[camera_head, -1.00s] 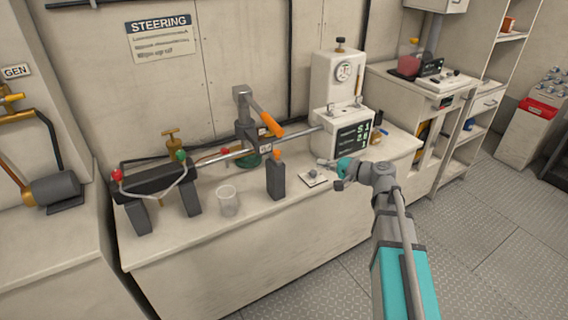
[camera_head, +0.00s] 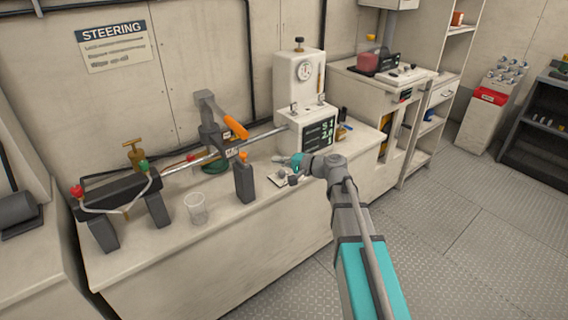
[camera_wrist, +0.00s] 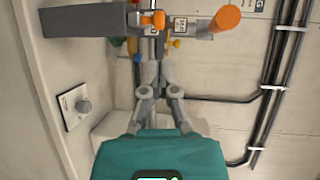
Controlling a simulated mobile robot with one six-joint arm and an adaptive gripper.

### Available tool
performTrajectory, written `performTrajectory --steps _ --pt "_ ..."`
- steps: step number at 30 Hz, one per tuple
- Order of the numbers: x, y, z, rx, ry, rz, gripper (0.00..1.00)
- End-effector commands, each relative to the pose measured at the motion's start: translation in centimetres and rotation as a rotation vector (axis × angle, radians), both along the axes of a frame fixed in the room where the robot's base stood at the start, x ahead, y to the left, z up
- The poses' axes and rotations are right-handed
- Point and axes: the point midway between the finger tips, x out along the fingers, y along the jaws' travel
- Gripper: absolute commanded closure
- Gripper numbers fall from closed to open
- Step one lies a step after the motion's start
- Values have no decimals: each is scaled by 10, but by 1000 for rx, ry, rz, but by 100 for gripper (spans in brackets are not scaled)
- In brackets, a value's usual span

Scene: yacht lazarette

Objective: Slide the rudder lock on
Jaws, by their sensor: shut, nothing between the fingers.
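A steel rod (camera_head: 226,148) runs from a dark ram (camera_head: 118,190) to a white gauge unit (camera_head: 300,90). On it sits a grey clamp-like piece (camera_head: 209,120) with an orange handle (camera_head: 236,127); the handle also shows in the wrist view (camera_wrist: 225,19). A dark upright block (camera_head: 244,183) with an orange knob (camera_head: 243,156) stands in front of the rod. I cannot tell which part is the rudder lock; the small labels are unreadable. My gripper (camera_head: 279,159) is shut and empty, right of the block. Its fingers (camera_wrist: 159,75) point toward the rod area in the wrist view.
A small plate with a round knob (camera_head: 281,176) lies on the bench just below my gripper. A clear cup (camera_head: 196,209) stands left of the dark block. A brass valve (camera_head: 135,154) stands behind the ram. The bench front (camera_head: 215,255) is clear.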

Motion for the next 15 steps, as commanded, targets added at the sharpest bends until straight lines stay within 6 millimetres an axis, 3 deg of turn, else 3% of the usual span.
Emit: performTrajectory --steps 15 --pt "38 68 -12 0 0 2 100"
